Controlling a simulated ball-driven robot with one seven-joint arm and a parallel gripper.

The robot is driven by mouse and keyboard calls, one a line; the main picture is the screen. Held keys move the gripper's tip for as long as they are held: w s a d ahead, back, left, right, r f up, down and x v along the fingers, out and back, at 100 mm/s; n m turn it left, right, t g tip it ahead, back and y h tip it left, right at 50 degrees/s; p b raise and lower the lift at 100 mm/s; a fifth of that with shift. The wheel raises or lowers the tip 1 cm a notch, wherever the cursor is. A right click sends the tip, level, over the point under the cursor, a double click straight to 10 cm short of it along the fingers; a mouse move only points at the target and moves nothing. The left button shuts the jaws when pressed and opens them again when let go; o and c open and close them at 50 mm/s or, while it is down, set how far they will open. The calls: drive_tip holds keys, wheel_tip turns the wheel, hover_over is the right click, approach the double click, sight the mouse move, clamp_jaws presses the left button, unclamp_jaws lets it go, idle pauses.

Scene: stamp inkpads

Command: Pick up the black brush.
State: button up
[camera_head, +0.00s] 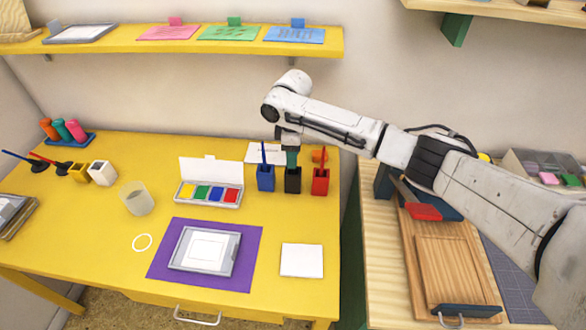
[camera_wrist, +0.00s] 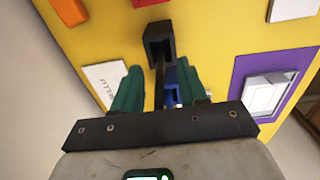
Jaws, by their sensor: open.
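A black holder (camera_head: 293,182) stands at the right of the yellow table. My gripper (camera_head: 291,158), with green fingers, points down right above it and hides the black brush in the head view. In the wrist view the black holder (camera_wrist: 160,42) lies just beyond my gripper (camera_wrist: 159,78). Its two green fingers are spread apart. A thin dark shaft, which looks like the black brush (camera_wrist: 159,86), runs between them from the holder. Whether either finger touches it I cannot tell.
A blue holder (camera_head: 265,180) with a blue brush and a red holder (camera_head: 320,183) stand close on either side. An orange block (camera_head: 319,155) and a white card (camera_head: 262,152) lie behind. A paint box (camera_head: 205,200) is to the left. A white square (camera_head: 302,260) lies in front.

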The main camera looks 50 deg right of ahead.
clamp_jaws()
idle(0.5)
